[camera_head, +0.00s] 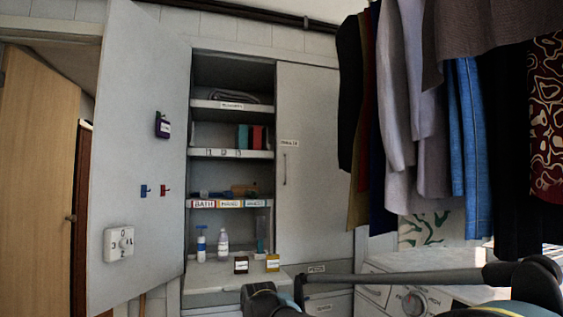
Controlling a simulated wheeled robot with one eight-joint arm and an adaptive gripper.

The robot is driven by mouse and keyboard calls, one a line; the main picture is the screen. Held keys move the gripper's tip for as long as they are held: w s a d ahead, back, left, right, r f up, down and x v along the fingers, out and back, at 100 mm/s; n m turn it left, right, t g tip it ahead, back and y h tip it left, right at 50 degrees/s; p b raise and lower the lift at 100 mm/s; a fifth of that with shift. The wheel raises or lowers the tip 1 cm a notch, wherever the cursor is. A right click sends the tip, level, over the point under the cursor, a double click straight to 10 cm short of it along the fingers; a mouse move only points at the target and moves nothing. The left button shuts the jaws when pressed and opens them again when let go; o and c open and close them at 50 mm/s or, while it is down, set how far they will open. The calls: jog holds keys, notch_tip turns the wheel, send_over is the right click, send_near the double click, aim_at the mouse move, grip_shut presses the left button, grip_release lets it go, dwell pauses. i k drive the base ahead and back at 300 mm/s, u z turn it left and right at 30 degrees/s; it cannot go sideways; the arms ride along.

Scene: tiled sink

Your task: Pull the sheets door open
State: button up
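The tall grey cupboard has a closed right door (314,200), a flat grey panel. A small white label (289,143) is on it near its left edge, too small to read surely. A thin dark upright handle (285,168) sits just below the label. My arm crosses the bottom of the view, in front of the cupboard's lower part and apart from the handle as far as I can tell. I cannot make out gripper fingers in this view.
The left door (140,150) stands wide open, showing shelves (231,154) with bottles and boxes. Clothes (400,100) hang at upper right. A white washing machine (375,294) stands below them. A wooden door (38,180) is at far left.

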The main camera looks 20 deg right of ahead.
aim_at(311, 192)
jog(key=k, duration=1.2)
jog(key=u, duration=0.25)
jog(key=i, duration=1.05)
jog(key=z, duration=0.55)
jog(key=i, duration=0.7)
jog(key=z, duration=0.35)
